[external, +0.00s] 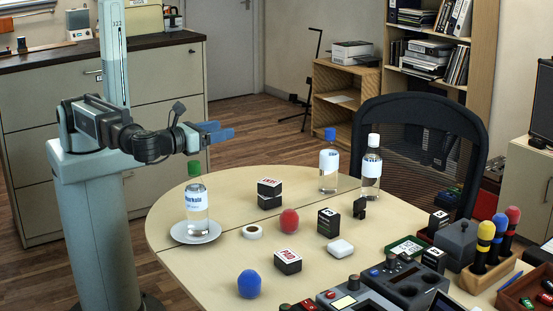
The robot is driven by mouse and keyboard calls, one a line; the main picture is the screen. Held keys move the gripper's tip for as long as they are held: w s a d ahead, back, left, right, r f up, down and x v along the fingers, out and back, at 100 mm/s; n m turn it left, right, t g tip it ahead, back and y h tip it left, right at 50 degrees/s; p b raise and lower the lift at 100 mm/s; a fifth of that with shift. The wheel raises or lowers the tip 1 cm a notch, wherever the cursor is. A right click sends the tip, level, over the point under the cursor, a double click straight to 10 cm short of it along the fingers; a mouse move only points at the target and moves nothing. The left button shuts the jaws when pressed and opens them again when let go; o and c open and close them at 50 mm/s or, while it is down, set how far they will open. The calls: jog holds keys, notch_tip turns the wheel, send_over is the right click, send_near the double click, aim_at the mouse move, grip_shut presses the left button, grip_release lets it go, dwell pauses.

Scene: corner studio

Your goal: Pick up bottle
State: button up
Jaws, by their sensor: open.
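A clear bottle with a green cap and white label (196,203) stands upright on a white saucer at the table's left side. A clear bottle with a blue cap (329,162) and one with a white cap (372,167) stand upright side by side at the back of the table. My gripper (222,131) is open and empty, with blue fingers pointing right. In the picture it is just above and right of the green-capped bottle, apart from it. Its height and depth against that bottle are hard to judge.
The round-ended table (175,266) also holds the saucer (182,238), dark boxes (288,261), a red ball (289,222), a blue ball (249,283), a tape roll (252,232) and audio gear (397,281). A chair (420,125) stands behind. The table's left edge area is fairly clear.

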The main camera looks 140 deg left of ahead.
jog(key=s+a+m+t, duration=0.1)
jog(key=s+a, duration=0.2)
jog(key=a, duration=0.9)
jog(key=s+a+t, duration=0.2)
jog(key=a, duration=1)
jog(key=s+a+m+t, duration=0.1)
jog(key=s+a, duration=0.2)
jog(key=a, duration=0.9)
send_near(330, 137)
jog(key=a, duration=0.3)
jog(key=shift+s+a, duration=0.1)
jog(key=shift+a, duration=0.15)
jog(key=shift+a+f, duration=0.15)
jog(key=shift+w+a, duration=0.2)
jog(key=shift+a, duration=1.6)
jog(key=shift+w+a, duration=0.25)
jog(key=shift+a, duration=1.5)
grip_shut()
